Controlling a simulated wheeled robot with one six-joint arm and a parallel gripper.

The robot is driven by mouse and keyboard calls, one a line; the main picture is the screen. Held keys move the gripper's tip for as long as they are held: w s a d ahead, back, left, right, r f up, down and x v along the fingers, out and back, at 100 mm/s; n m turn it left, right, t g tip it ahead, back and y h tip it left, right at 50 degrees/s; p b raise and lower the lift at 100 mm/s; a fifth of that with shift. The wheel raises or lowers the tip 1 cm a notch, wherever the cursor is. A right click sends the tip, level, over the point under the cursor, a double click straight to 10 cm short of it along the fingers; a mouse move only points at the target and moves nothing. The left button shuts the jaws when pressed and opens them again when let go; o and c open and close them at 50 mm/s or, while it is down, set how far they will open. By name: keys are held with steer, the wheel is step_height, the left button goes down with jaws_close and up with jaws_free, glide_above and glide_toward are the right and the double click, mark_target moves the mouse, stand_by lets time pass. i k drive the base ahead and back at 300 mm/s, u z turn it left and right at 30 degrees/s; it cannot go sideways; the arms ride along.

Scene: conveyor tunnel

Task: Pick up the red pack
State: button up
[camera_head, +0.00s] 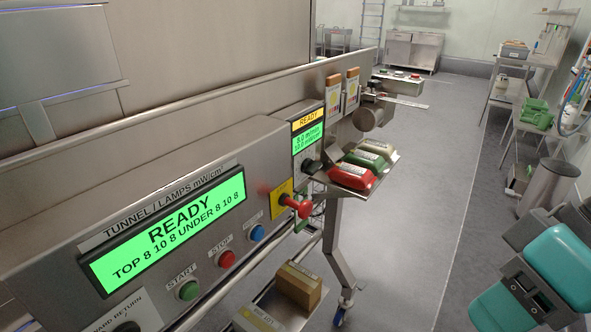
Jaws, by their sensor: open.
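The red pack (352,175) lies on a small metal tray (381,177) that sticks out from the side of the conveyor machine, near the middle of the view. It is the nearest of three packs lying in a row there. A green pack (365,161) lies right behind it, and a beige pack (377,148) lies behind the green one. The red pack's top and near side show, with a pale label on top. Teal and dark parts of my arm show at the lower right, well apart from the packs. My gripper's fingers cannot be made out.
A control panel (225,187) with a green READY display fills the left. A red knob (303,207) juts out just left of the tray. A cardboard box (298,286) sits on a lower shelf. Clear floor (425,215) lies right of the tray. A grey bin (545,187) stands farther right.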

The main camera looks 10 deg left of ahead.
mark_target(360, 179)
steer(key=u, duration=0.35)
steer(key=i, duration=1)
